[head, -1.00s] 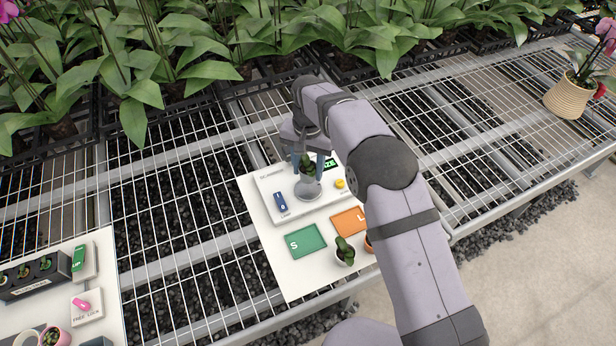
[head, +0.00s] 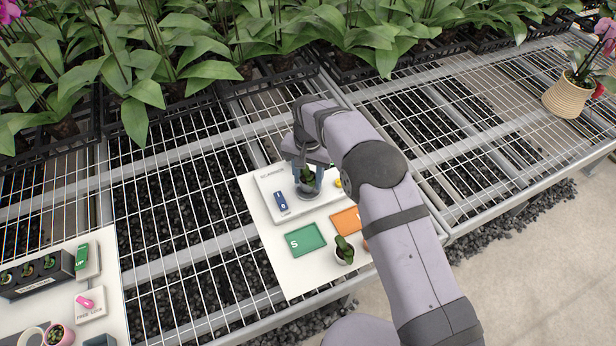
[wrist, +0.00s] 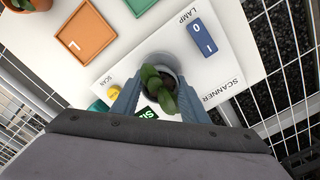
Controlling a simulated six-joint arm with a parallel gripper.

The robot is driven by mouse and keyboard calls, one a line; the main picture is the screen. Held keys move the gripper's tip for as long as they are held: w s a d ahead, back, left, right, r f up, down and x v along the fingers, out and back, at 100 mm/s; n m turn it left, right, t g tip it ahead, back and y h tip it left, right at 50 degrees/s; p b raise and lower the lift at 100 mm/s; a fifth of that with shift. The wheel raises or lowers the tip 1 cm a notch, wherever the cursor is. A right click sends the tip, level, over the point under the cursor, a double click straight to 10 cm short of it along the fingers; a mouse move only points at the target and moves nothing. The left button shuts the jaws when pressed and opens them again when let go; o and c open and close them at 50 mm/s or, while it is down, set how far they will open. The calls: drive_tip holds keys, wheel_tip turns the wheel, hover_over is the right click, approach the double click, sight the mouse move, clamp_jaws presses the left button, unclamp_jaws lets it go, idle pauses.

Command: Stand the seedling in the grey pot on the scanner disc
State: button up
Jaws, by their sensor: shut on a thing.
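My gripper (head: 307,180) is shut on the grey pot (wrist: 158,62), its two blue-grey fingers on either side of it in the wrist view. The green-leaved seedling (wrist: 160,90) stands up out of the pot. The pot is over the scanner disc (head: 309,194), which shows as a grey round edge below it in the head view. Pot and fingers hide most of the disc. I cannot tell whether the pot's base touches it. The white scanner (head: 268,184) carries a blue lamp switch (wrist: 202,36) and a yellow scan button (wrist: 114,93).
In front of the scanner lie a green S pad (head: 305,239) and an orange L pad (head: 344,220). Another potted seedling (head: 344,250) stands beside them. A second white board (head: 104,318) with a dark rack (head: 38,275) is at the left. Open wire bench lies between the boards.

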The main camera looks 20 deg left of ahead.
sight(308, 180)
drive_tip(key=shift+f, duration=0.15)
drive_tip(key=o, duration=1.1)
wheel_tip(308, 180, up, 12)
drive_tip(key=b, duration=0.2)
drive_tip(key=shift+r+b, duration=0.25)
drive_tip(key=shift+b, duration=0.15)
